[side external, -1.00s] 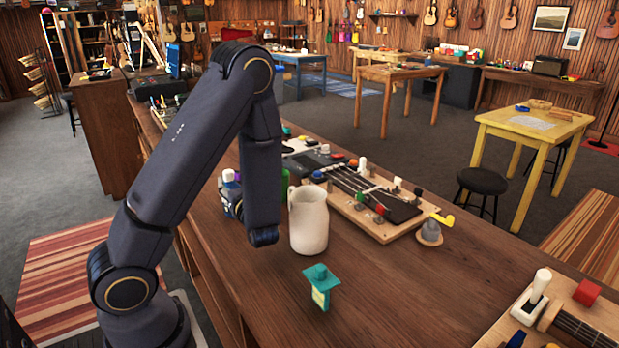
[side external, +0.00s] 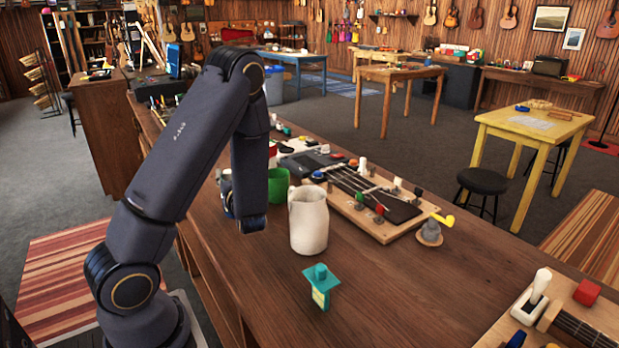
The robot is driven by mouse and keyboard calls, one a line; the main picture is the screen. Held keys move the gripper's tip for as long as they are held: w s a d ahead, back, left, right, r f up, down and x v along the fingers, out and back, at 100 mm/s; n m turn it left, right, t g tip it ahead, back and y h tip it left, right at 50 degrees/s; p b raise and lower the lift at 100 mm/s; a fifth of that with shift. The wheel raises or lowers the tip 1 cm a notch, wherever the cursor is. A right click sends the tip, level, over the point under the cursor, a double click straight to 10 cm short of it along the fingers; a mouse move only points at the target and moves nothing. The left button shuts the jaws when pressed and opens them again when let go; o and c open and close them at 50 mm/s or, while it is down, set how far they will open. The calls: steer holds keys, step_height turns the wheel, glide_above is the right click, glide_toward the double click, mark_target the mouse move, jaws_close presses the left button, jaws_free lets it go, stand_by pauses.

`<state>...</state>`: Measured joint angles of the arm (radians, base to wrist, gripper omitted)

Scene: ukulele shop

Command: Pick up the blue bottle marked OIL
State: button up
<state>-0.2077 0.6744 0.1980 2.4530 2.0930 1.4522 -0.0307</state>
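A blue and pale object (side external: 227,198), which may be the blue bottle, shows as a narrow strip on the workbench, left of my lower arm link. The link hides most of it, and no OIL marking can be read. My gripper cannot be made out. Whether the gripper touches anything is hidden.
The cream pitcher (side external: 308,222) stands close right of my arm, with a green mug (side external: 278,186) behind it. A teal-topped object (side external: 321,284) stands in front. A board with a fretboard (side external: 372,196) lies to the right. The workbench's (side external: 400,300) front middle is clear.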

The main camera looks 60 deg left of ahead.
jaws_close()
steer(key=shift+r, duration=0.15)
stand_by(0.4)
